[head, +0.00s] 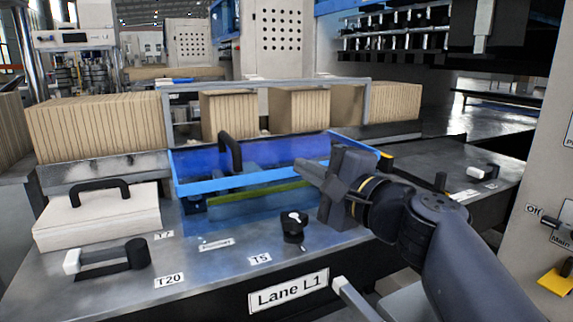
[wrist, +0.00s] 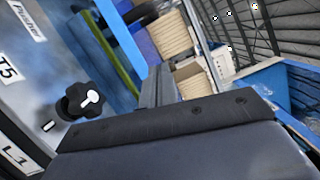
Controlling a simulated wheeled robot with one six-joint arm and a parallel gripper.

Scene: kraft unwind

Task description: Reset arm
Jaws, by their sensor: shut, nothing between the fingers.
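My gripper (head: 312,178) is at the end of my arm, which reaches in from the right in the head view. Its fingers are together and empty, pointing left over the blue-framed transparent cover (head: 265,155). The gripper's dark body fills the lower part of the wrist view, with the fingers (wrist: 155,88) near the middle. A black knob (head: 293,226) with a white mark stands on the metal deck below and left of the gripper, apart from it. The knob also shows in the wrist view (wrist: 82,101).
Stacks of brown kraft sheets (head: 97,128) stand behind the cover. A cream block with a black handle (head: 97,214) and a black-and-white lever (head: 106,257) sit at the left. A small white-tipped lever (head: 482,172) is at the right.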

